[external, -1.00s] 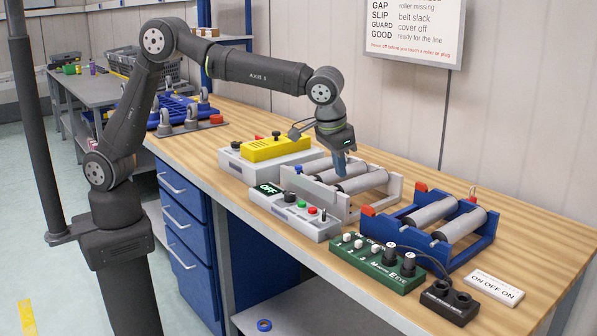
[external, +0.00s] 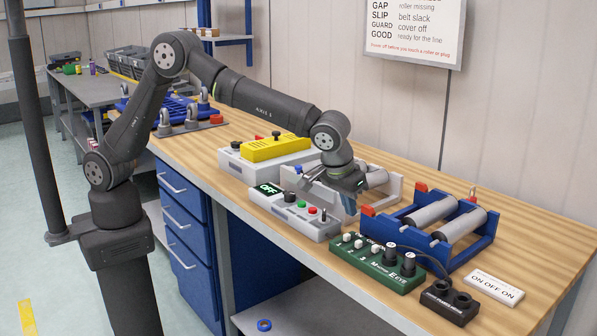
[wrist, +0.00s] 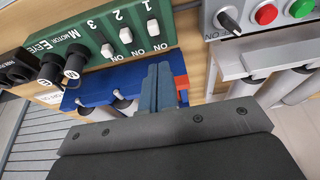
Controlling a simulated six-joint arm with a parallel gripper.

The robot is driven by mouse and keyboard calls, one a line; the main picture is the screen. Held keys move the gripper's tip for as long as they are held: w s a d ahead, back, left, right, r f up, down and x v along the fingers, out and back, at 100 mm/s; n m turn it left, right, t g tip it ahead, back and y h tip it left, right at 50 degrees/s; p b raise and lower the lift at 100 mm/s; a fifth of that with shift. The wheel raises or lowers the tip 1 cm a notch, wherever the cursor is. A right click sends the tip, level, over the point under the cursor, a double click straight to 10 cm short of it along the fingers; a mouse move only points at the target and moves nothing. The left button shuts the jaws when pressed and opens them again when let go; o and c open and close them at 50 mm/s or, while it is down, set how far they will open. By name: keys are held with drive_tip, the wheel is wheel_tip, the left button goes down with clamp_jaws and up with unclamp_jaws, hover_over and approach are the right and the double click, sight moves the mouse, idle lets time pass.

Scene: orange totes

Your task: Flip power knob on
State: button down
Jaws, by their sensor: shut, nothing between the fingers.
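The grey control box (external: 297,214) shows OFF on its display (external: 268,189). It carries a black knob (external: 289,196), green and red buttons and a small lever; I cannot read which control is labelled power. The wrist view shows the box's near end (wrist: 210,35) at top right, with a dark lever (wrist: 229,20) and red and green buttons. My gripper (external: 349,208) is shut and empty, low behind the box's right end and in front of the grey roller frame. In the wrist view its fingers (wrist: 162,85) are together, apart from the lever.
A black socket block (external: 449,302) and a white ON OFF ON plate (external: 493,289) lie further right. A yellow-topped box (external: 274,149) stands behind the control box.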

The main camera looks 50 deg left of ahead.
drive_tip(key=c, duration=1.5)
unclamp_jaws()
drive_tip(key=w+a+r+n+g, duration=0.3)
drive_tip(key=w+a+r+n, duration=0.15)
drive_tip(key=a, duration=0.35)
drive_tip(key=n+g+h, duration=0.3)
drive_tip(key=n+g, duration=0.1)
drive_tip(key=n, duration=0.1)
approach(324, 212)
drive_tip(key=shift+m, duration=0.25)
drive_tip(key=x, duration=0.8)
drive_tip(key=shift+f, duration=0.3)
clamp_jaws()
